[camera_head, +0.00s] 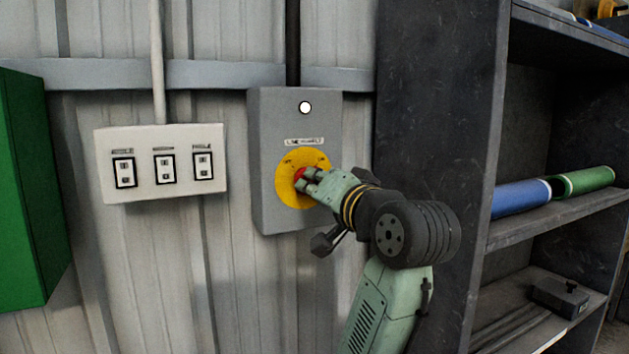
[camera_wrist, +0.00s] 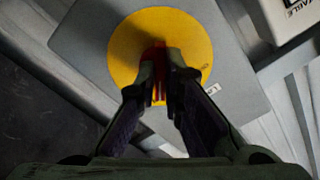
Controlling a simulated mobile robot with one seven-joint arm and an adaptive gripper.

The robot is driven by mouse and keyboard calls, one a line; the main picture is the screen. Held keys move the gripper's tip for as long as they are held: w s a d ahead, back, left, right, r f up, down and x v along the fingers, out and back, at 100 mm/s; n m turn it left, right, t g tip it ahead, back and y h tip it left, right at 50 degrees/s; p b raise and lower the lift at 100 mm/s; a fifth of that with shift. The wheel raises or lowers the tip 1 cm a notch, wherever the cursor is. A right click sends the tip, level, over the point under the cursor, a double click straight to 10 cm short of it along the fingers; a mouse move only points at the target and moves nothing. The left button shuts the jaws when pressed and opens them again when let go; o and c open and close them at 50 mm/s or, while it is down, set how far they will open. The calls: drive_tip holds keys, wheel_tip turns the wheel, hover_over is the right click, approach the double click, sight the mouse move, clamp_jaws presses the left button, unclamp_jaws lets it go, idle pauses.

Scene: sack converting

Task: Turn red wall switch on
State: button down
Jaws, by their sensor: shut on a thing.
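The red wall switch (camera_head: 299,174) is a red knob on a round yellow plate (camera_head: 284,193), mounted on a grey box (camera_head: 264,125) on the corrugated wall. OFF and ON marks show on the plate's upper part, and a white round lamp sits near the box's top. My gripper (camera_head: 308,180) is at the knob, with its fingers shut on it. In the wrist view the fingers close around the red knob (camera_wrist: 154,54) in front of the yellow plate (camera_wrist: 125,45). Most of the knob is hidden by the fingers, so its exact angle is unclear.
A white panel (camera_head: 140,188) with three rocker switches is on the wall to the left. A green cabinet (camera_head: 25,190) stands at the far left. A dark shelf unit (camera_head: 435,130) with blue and green rolls stands close to my arm on the right.

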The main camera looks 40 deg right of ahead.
drive_tip(key=shift+r+m, duration=0.1)
drive_tip(key=shift+m, duration=0.5)
drive_tip(key=c, duration=1.7)
unclamp_jaws()
drive_tip(key=v, duration=1.2)
